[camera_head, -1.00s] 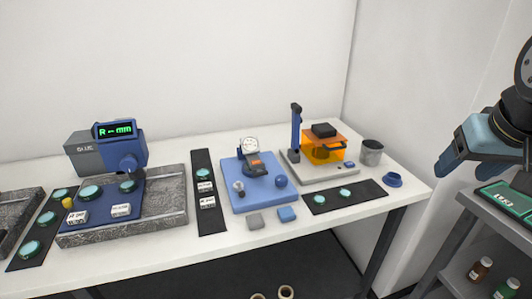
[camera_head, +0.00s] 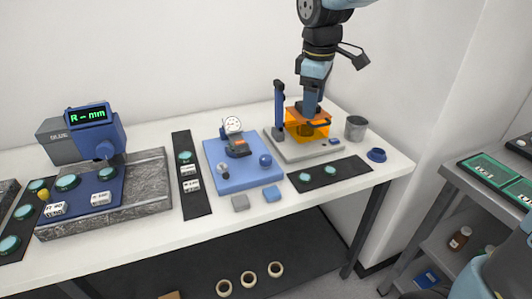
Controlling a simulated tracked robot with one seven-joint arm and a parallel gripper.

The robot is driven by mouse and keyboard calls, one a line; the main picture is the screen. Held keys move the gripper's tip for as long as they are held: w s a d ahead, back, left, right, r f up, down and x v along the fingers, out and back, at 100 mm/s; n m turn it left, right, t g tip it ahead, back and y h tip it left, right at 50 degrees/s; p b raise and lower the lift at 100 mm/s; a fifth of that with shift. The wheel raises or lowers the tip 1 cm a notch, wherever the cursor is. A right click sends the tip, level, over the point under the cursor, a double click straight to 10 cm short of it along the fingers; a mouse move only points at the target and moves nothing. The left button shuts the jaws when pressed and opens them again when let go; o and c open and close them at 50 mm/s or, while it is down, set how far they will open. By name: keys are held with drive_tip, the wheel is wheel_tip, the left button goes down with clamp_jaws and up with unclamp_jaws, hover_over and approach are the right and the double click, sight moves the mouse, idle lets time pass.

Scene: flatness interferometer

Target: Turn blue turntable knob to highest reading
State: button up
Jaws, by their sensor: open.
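A blue plate (camera_head: 243,178) lies at the middle of the bench, with a small round dial gauge (camera_head: 232,124) at its back. A round blue knob (camera_head: 265,160) sits on the plate's right side, and a smaller grey knob (camera_head: 223,170) on its left. I cannot tell for certain which part is the turntable. The dial is too small to read. My gripper (camera_head: 309,108) is open and points down at the orange hood (camera_head: 308,127), right of the plate and apart from the blue knob. Its tips overlap the hood's dark top, so contact is unclear.
A blue instrument (camera_head: 96,140) with a green "R -- mm" display stands on a granite slab at left. A blue post (camera_head: 279,110) rises beside the hood. A grey cup (camera_head: 355,128) and blue ring (camera_head: 376,155) are at right. Small grey and blue blocks lie in front of the plate.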

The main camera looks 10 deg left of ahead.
sight(265, 158)
drive_tip(key=w+a+f+n+g, duration=0.2)
drive_tip(key=a+f+n, duration=0.35)
drive_tip(key=a, duration=0.65)
wheel_tip(265, 158, down, 14)
drive_tip(key=shift+d+r, duration=0.15)
drive_tip(key=c, duration=1)
drive_tip(key=shift+a, duration=0.25)
drive_tip(key=shift+c, duration=0.2)
drive_tip(key=shift+d, duration=0.15)
